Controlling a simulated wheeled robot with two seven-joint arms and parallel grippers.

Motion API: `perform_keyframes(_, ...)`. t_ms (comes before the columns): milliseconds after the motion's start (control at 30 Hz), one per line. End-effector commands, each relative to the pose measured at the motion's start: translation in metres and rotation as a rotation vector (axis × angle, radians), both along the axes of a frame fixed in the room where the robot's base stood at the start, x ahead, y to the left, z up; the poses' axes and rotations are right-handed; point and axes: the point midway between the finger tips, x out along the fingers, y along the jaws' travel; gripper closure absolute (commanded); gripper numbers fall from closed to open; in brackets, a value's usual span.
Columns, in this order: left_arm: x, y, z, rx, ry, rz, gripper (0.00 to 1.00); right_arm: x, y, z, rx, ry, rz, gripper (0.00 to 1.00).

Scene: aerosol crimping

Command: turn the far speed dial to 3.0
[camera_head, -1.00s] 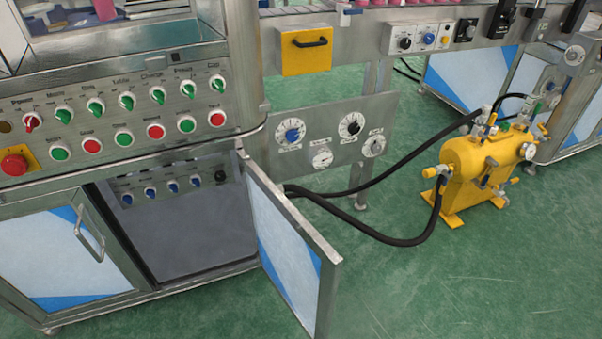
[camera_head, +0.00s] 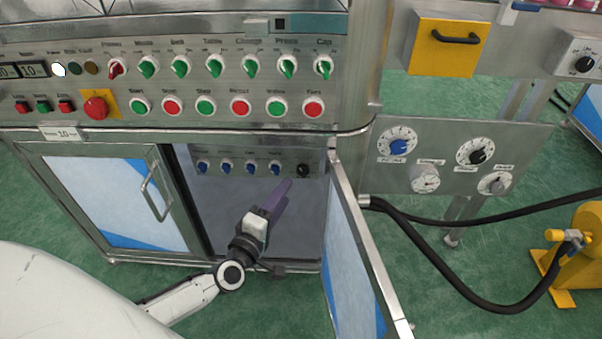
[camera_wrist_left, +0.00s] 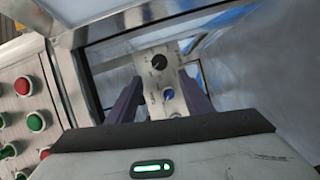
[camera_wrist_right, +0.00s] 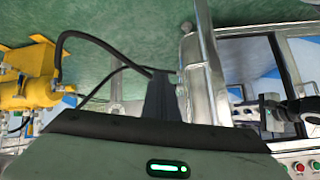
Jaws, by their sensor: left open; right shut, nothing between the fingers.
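My left gripper (camera_head: 281,190) reaches into the open cabinet below the control panel, its dark purple fingers short of the inner knob strip (camera_head: 240,164). The strip carries several blue knobs (camera_head: 226,168) and a black knob (camera_head: 303,170) at its right end. The labels are too small to read, so I cannot tell which is the far speed dial. My right gripper (camera_wrist_right: 160,92) is shut and empty, seen only in the right wrist view.
The open cabinet door (camera_head: 362,255) stands right of my left arm. A grey panel beyond it bears a blue dial (camera_head: 398,146), a black dial (camera_head: 477,152) and gauges. Black hoses (camera_head: 455,273) run to a yellow machine (camera_head: 577,262). Buttons and switches line the console above.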

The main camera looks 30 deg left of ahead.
Motion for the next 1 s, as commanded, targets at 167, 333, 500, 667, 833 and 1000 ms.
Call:
perform_keyframes(167,0.034,0.001,-0.003,0.001,-0.004,-0.001,0.54,0.002,0.006,-0.007,-0.006,0.021,0.032,1.00)
perform_keyframes(333,0.064,0.003,-0.005,0.003,-0.003,-0.003,0.54,0.006,0.010,-0.013,-0.009,0.040,0.052,1.00)
perform_keyframes(500,0.083,0.004,-0.006,0.002,-0.001,-0.003,0.54,0.008,0.014,-0.017,-0.010,0.059,0.068,1.00)
perform_keyframes(667,0.090,0.004,-0.005,0.003,0.000,-0.004,0.54,0.008,0.015,-0.018,-0.011,0.067,0.075,1.00)
perform_keyframes(833,0.090,0.004,-0.005,0.003,0.001,-0.004,0.54,0.008,0.015,-0.017,-0.011,0.068,0.075,1.00)
perform_keyframes(1000,0.090,0.004,-0.005,0.003,0.001,-0.004,0.72,0.008,0.015,-0.017,-0.011,0.068,0.075,1.00)
